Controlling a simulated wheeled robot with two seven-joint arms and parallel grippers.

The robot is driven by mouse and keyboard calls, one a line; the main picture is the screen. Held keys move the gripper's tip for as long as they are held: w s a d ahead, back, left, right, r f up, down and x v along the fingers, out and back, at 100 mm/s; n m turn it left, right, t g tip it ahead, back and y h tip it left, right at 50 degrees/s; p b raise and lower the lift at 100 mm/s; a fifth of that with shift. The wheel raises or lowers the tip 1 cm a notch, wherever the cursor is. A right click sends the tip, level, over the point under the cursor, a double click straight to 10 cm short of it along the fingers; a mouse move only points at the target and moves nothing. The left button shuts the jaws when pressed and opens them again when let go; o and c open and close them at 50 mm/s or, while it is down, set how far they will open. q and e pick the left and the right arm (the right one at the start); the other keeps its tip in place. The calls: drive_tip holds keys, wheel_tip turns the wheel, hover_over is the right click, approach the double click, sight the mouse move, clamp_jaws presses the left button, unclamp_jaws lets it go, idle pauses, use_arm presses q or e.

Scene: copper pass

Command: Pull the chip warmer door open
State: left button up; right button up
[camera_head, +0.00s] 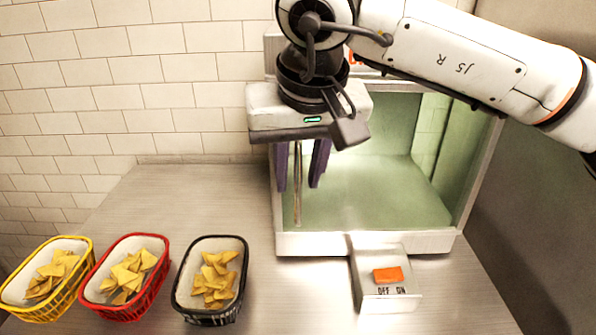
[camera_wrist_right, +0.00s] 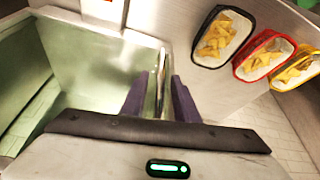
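The chip warmer (camera_head: 365,243) is a pale metal cabinet with a greenish, see-through front and a lit inside that looks empty. Its door looks shut, though the clear pane is hard to make out. A thin upright metal handle (camera_head: 297,205) stands at the left side of the front; it also shows in the right wrist view (camera_wrist_right: 161,62). My right gripper (camera_head: 298,187) is open, with its purple fingers on either side of the handle and gaps visible between them. The gripper body hides the handle's top. My left gripper is out of view.
A switch box (camera_head: 384,295) with an orange OFF/ON rocker juts out below the warmer. Black (camera_head: 240,290), red (camera_head: 160,285) and yellow (camera_head: 85,280) baskets of chips stand to the left on the metal counter (camera_head: 200,190). A tiled wall is behind.

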drive_tip(key=shift+f, duration=0.15)
clamp_jaws()
